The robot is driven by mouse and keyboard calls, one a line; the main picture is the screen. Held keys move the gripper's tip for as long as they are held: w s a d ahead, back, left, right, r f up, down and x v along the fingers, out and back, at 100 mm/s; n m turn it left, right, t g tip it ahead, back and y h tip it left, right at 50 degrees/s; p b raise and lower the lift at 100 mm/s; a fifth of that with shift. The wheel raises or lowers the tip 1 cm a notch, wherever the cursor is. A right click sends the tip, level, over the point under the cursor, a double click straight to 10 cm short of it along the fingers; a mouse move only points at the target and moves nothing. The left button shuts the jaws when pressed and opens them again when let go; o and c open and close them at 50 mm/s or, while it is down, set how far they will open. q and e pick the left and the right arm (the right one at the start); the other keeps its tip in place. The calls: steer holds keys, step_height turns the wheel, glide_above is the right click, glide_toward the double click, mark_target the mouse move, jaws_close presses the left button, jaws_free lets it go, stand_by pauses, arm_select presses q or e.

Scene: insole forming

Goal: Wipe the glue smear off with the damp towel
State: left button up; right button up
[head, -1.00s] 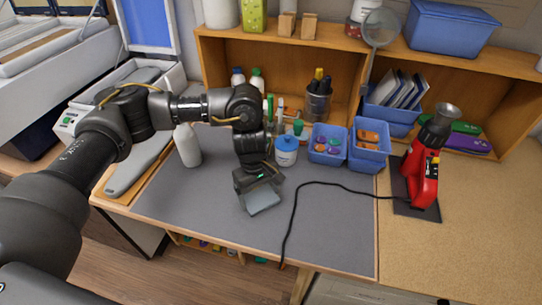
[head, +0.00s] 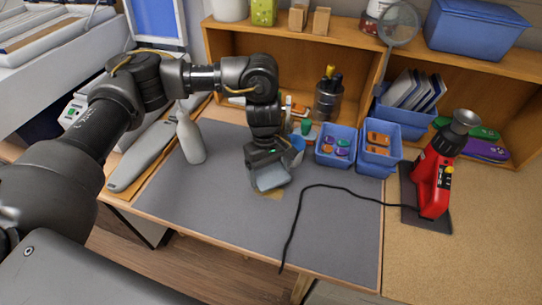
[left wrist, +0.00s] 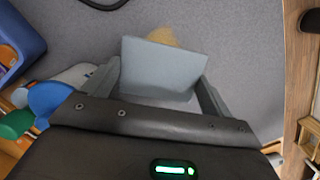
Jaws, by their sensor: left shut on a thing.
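My left gripper (head: 268,168) is shut on the folded pale blue-grey towel (head: 271,178), low over the grey mat (head: 330,230). In the left wrist view the towel (left wrist: 163,68) spans the space between the fingers (left wrist: 158,88). The glue smear (head: 271,195) is a tan patch on the mat, partly hidden by the towel. In the left wrist view the smear (left wrist: 163,36) shows just beyond the towel's edge. I cannot tell whether the towel touches the mat. My right gripper is in neither view.
A white bottle (head: 190,138) stands left of the gripper. A blue-lidded jar (head: 297,146) is close behind it, partly hidden. Blue bins (head: 335,147) stand at the back. A black cord (head: 296,222) runs over the mat to a red tool (head: 433,180).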

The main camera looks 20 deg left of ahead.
mark_target(272, 175)
arm_select(q)
steer(key=shift+w+d+r+p, duration=0.15)
steer(key=shift+r+p, duration=0.3)
steer(key=shift+r, duration=0.5)
steer(key=shift+r+p, duration=0.5)
steer(key=shift+r, duration=0.6)
steer(key=s+a+r+m+b, duration=0.1)
steer(key=s+a+r+m, duration=0.2)
steer(key=a, duration=0.3)
steer(key=shift+s+a+r+m+g+b, duration=0.3)
steer(key=shift+s+m+b, duration=0.1)
steer(key=shift+s, duration=0.4)
